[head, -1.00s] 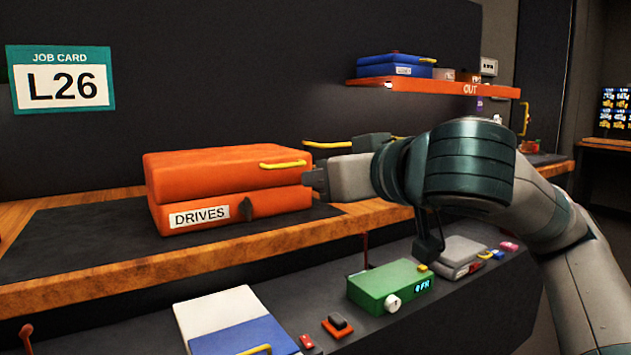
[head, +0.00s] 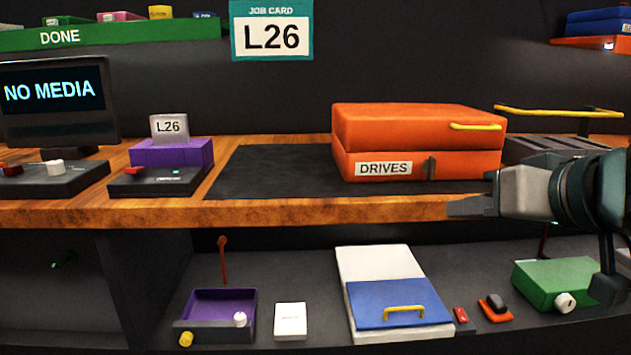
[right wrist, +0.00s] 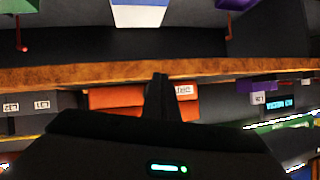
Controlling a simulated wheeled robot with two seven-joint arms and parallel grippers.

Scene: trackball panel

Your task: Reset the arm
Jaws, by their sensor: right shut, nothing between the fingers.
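My right gripper (head: 470,207) is shut and empty. In the head view it comes in from the right, at the front edge of the wooden bench (head: 290,213), below and right of the orange case. The orange case labelled DRIVES (head: 415,125) sits closed on a dark mat on the bench. In the right wrist view the shut fingers (right wrist: 158,85) show in the middle, with the orange case (right wrist: 115,98) behind them. That view looks upside down. My left gripper is not in view.
A screen reading NO MEDIA (head: 52,95) and a purple dock with an L26 block (head: 170,150) stand on the bench at left. The lower shelf holds a purple tray (head: 222,300), a blue and white box (head: 385,275) and a green box (head: 555,280). The dark mat (head: 280,170) has bare room.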

